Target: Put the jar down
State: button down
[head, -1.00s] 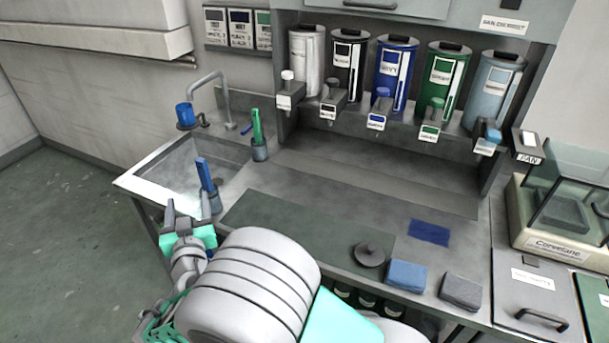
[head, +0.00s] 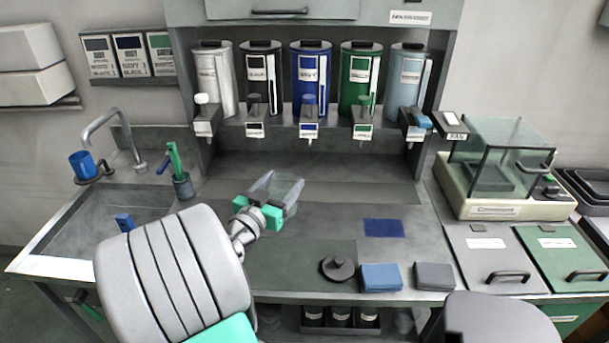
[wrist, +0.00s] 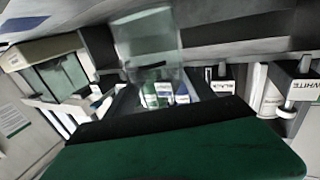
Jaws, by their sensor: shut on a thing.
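My gripper (head: 272,208) is at the end of my arm, over the counter in front of the dispensers. It is shut on a clear, see-through jar (head: 284,188), which appears tilted between the fingers. The jar also shows in the wrist view (wrist: 150,42), with coloured labels behind it. Its contents cannot be made out. The jar looks held above the counter (head: 335,190), apart from it. A flat dark blue square (head: 384,228) lies on the counter to the right of my gripper.
A dark green mat (head: 295,262), a dark round lidded thing (head: 338,268), a blue folded cloth (head: 381,278) and a grey one (head: 434,276) lie at the front. Several dispensers (head: 310,75) stand behind. A glass-walled machine (head: 495,165) is right; the sink (head: 85,225) is left.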

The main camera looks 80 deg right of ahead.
jog(key=s+d+f+p, duration=0.1)
jog(key=d+p, duration=0.1)
jog(key=d, duration=0.5)
jog(key=s+d+f+p, duration=0.1)
jog(key=d+f+p, duration=0.1)
jog(key=d, duration=0.6)
jog(key=shift+s+d+f, duration=0.2)
jog(key=shift+s+d, duration=0.05)
jog(key=shift+f+b, duration=0.35)
jog(key=shift+f+b, duration=0.3)
jog(key=shift+b, duration=0.15)
jog(key=shift+c, duration=1.6)
grip_release()
